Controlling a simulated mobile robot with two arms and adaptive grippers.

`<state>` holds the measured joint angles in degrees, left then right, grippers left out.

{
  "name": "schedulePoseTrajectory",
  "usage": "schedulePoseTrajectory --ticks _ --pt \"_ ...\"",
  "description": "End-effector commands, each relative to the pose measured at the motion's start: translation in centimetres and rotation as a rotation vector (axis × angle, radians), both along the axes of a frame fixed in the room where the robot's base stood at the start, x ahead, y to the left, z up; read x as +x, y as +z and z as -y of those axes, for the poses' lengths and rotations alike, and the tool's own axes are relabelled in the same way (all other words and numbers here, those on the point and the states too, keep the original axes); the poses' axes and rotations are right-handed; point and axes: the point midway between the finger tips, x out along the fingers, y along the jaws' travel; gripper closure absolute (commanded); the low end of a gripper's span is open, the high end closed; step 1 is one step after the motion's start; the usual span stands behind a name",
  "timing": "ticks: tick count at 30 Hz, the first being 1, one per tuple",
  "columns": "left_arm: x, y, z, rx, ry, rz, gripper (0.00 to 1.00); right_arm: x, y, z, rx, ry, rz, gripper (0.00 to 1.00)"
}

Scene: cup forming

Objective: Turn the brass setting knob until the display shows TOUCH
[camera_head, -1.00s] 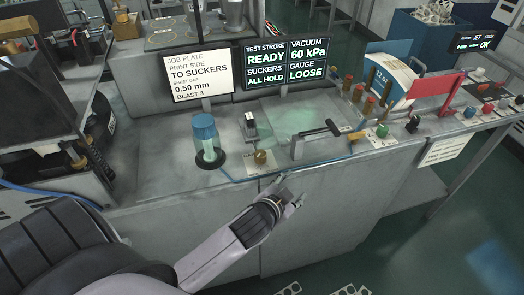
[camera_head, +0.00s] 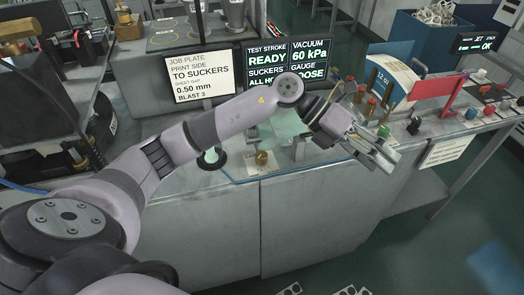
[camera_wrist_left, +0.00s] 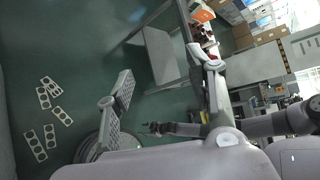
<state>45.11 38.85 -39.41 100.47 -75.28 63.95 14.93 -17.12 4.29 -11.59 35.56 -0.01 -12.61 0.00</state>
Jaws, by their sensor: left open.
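A brass knob (camera_head: 261,158) sits on a small plate at the counter's front edge, left of my left gripper, with my left arm passing just above it in the picture. The display (camera_head: 308,55) reads VACUUM 60 kPa and, partly covered by my arm, the end of LOOSE; its left half reads TEST STROKE READY. My left gripper (camera_head: 390,161) is open and empty, in front of the counter's right part, apart from the knob. In the left wrist view, a small dark gripper (camera_wrist_left: 148,128), seemingly my right one, is too small to read. The knob does not show there.
A job plate screen (camera_head: 201,77) stands left of the display. A blue-and-white printed sheet (camera_head: 390,80) and a red bracket (camera_head: 437,97) stand at right, with several small knobs near them. The glass jar is mostly behind my arm. Loose punched plates (camera_wrist_left: 40,142) lie on the floor.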

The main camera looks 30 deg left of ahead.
Motion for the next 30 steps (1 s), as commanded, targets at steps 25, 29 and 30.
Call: schedulePoseTrajectory --ticks 25,29,30 --pt "1.1 -2.1 -28.0 1.132 0.132 -0.173 0.51 -0.1 0.7 0.6 -0.007 -0.002 -0.001 0.59" --pt "1.1 -4.9 -27.9 1.133 0.131 -0.174 0.51 -0.1 1.5 0.7 -0.008 -0.002 -0.002 0.59" --pt "1.1 -5.8 -27.9 1.132 0.131 -0.173 0.51 -0.1 1.8 0.6 -0.008 -0.002 -0.002 0.59"
